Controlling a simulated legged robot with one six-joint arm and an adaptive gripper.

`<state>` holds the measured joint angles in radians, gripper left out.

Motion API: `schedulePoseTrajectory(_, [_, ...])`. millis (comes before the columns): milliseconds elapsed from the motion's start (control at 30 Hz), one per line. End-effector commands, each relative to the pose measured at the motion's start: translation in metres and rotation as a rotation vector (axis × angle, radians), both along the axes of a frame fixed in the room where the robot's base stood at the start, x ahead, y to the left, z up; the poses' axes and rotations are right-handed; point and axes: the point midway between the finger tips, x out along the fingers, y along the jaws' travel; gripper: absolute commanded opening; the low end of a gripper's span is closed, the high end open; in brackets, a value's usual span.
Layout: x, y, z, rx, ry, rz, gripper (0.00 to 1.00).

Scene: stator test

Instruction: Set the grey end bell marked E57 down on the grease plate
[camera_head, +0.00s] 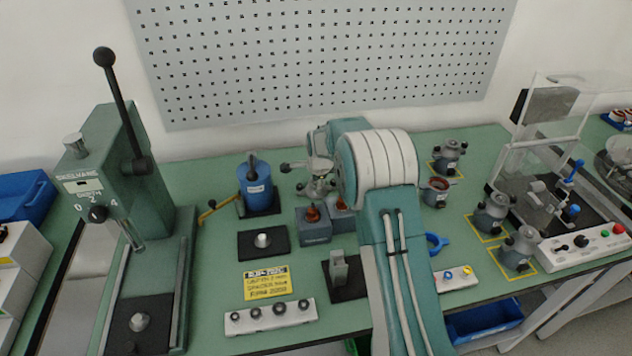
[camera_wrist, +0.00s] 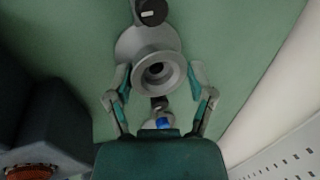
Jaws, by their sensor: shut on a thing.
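My gripper (camera_wrist: 160,78) is shut on a grey flared end bell (camera_wrist: 147,45) with a round hub; one finger lies on each side of the hub. In the head view the end bell (camera_head: 318,187) is at the middle back of the green bench, partly hidden by my wrist. I cannot read its E57 mark or tell whether it touches the bench. Two dark plates, each with a grey piece in the middle, lie nearer the front: the left plate (camera_head: 246,252) and the right plate (camera_head: 352,291). I cannot tell for sure which plate is the grease plate.
A blue pot (camera_head: 256,189) with a brass-coloured handle stands left of the end bell. A green press (camera_head: 107,165) stands far left. A white block with several studs (camera_head: 270,318) lies in front. Grey motor parts (camera_head: 492,213) stand on the right. My arm hides the bench's middle.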

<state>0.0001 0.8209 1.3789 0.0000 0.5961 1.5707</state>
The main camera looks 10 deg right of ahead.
Motion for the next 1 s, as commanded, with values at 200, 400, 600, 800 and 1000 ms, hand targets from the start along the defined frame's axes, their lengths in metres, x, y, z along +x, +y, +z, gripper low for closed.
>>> schedulePoseTrajectory(200, [-0.001, 0.000, 0.013, 0.000, -0.002, 0.000, 0.25])
schedulePoseTrajectory(400, [0.000, 0.000, 0.024, 0.000, -0.003, 0.000, 0.24])
schedulePoseTrajectory(600, [0.000, 0.000, 0.035, 0.000, -0.005, 0.000, 0.24])
schedulePoseTrajectory(800, [0.000, 0.000, 0.036, 0.000, -0.005, 0.000, 0.24])
schedulePoseTrajectory(1000, [0.001, 0.000, 0.044, 0.000, -0.007, 0.000, 0.24])
